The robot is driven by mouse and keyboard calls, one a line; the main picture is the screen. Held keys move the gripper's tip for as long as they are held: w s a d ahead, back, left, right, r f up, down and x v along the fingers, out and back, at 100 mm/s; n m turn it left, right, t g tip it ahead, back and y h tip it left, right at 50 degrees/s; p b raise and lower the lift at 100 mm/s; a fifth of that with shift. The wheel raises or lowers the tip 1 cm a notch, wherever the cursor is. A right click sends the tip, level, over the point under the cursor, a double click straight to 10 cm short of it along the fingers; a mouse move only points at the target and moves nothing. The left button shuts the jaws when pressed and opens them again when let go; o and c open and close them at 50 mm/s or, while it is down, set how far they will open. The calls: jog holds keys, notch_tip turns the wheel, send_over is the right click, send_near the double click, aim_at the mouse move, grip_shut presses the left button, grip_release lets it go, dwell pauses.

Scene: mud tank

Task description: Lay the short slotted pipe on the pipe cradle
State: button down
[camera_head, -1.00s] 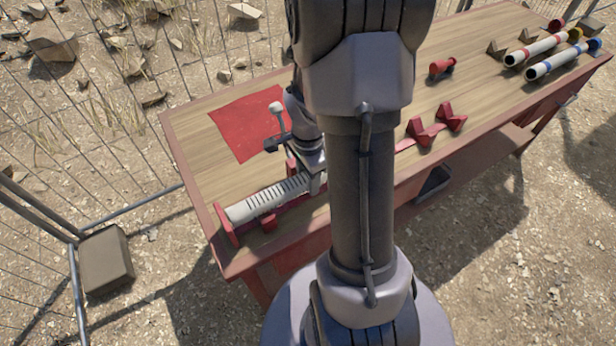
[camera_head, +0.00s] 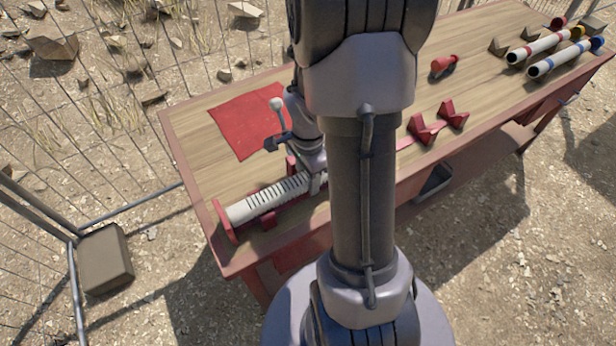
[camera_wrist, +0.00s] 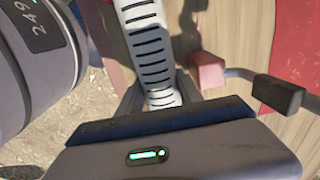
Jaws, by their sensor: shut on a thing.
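The short slotted pipe (camera_head: 266,201) is off-white with a row of dark slots. It lies along a red holder with an upright end plate (camera_head: 223,222) at the table's left end. I cannot tell whether it bears fully on the holder. My gripper (camera_head: 316,181) is shut on the pipe near its right end, which my arm partly hides. The wrist view shows the slotted pipe (camera_wrist: 150,45) running away from between my fingers (camera_wrist: 163,97). Two red V-shaped blocks (camera_head: 422,130) on a red strip stand right of my arm; they look like a pipe cradle, partly hidden.
A red mat (camera_head: 240,125) lies at the back left of the wooden table (camera_head: 195,130). A red fitting (camera_head: 444,65) stands right of my arm. Two banded white pipes (camera_head: 556,62) lie at the far right. Wire fencing stands behind and left.

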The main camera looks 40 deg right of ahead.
jog(key=c, duration=0.7)
grip_release()
